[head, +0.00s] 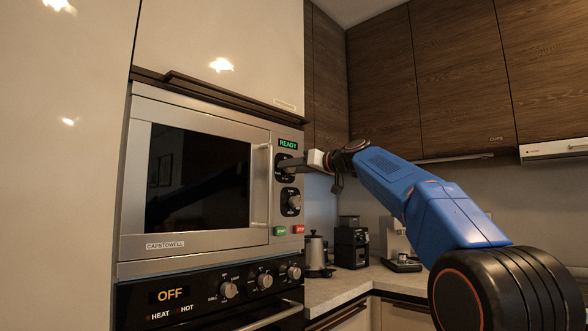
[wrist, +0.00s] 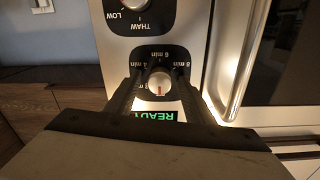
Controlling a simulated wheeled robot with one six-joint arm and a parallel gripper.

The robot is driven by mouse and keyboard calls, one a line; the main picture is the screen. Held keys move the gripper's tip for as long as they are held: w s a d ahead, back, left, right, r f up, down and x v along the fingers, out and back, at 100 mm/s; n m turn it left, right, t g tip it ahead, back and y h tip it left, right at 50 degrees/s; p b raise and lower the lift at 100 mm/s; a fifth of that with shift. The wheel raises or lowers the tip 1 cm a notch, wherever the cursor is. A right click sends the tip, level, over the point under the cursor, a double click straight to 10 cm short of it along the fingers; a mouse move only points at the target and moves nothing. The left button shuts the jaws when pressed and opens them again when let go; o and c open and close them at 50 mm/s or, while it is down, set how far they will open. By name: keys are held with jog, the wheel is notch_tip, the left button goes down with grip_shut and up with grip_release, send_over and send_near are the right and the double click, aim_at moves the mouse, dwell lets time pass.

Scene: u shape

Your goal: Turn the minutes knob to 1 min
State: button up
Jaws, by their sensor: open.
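The microwave (head: 190,95) is built into the cabinet, with its control panel at the right. The minutes knob (wrist: 157,83) is the round knob close to the green READY display (head: 288,143); in the wrist view it appears upside down, with minute labels around it. Its red mark points toward the READY display. My gripper (wrist: 160,72) is open, its two fingers on either side of the knob; I cannot tell whether they touch it. In the head view my gripper (head: 286,163) is at the upper dial and hides most of that knob.
The power knob (head: 291,202) with LOW and THAW labels is below, above the green and red buttons (head: 299,229). The microwave's vertical door handle (head: 261,185) is close beside the panel. An oven panel (head: 215,288) is underneath. A kettle (head: 316,252) and coffee machines stand on the counter.

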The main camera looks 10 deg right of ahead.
jog(key=c, duration=1)
jog(key=shift+c, duration=0.2)
jog(key=shift+m, duration=2.8)
jog(key=o, duration=1)
jog(key=shift+o, duration=0.2)
